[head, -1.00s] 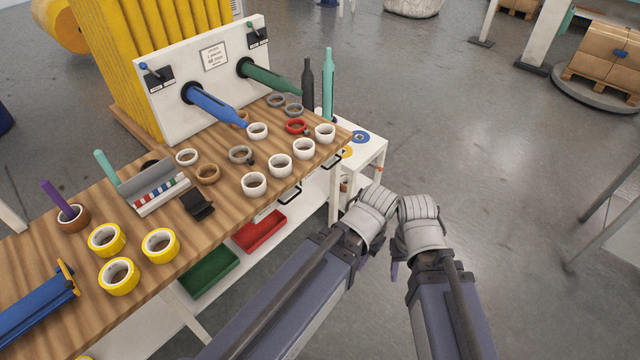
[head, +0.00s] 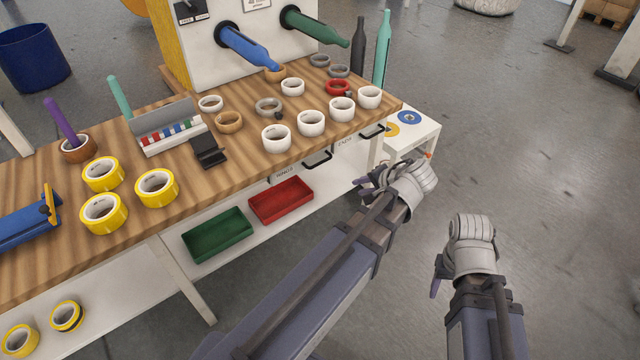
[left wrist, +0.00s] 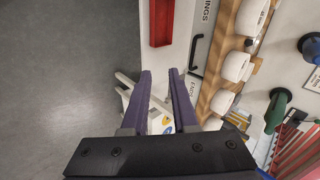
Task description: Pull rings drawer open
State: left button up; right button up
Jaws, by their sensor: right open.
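The rings drawer sits under the bench top, its white front marked RINGS. Its dark bar handle (head: 318,158) shows in the head view and also in the left wrist view (left wrist: 196,55). The drawer front looks flush, so it appears shut. My left gripper (head: 364,186) is in front of the bench's right end, below and to the right of that handle, apart from it. In the left wrist view its two purple fingers (left wrist: 161,74) are spread with nothing between them. My right gripper (head: 437,275) is open, farther right over open floor; its fingers are partly hidden.
A second drawer handle (head: 373,130) is right of the rings handle. A red tray (head: 281,202) and a green tray (head: 217,235) sit on the lower shelf. White tape rolls (head: 311,123) line the bench edge. A small white stand (head: 425,135) is beyond the bench's right end.

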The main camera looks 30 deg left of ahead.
aim_at(320, 162)
pick_arm(q)
jog(key=w+a+f+t+y+b, duration=0.1)
jog(key=w+a+f+y+b, duration=0.2)
jog(key=b, duration=0.6)
jog(key=w+a+f+m+t+y+b, duration=0.1)
jog(key=w+a+f+y+b, duration=0.2)
jog(key=w+a+f+b, duration=0.3)
jog(key=a+b, duration=0.3)
jog(key=a, duration=0.1)
jog(key=shift+w+a+f, duration=0.15)
jog(key=shift+a+f, duration=0.05)
jog(key=shift+f, duration=0.15)
jog(key=shift+a, duration=0.1)
jog(key=shift+b+x, duration=1)
jog(key=shift+x, duration=2.8)
jog(key=shift+w+r, duration=0.15)
jog(key=shift+r, duration=0.05)
jog(key=shift+c, duration=0.3)
grip_shut()
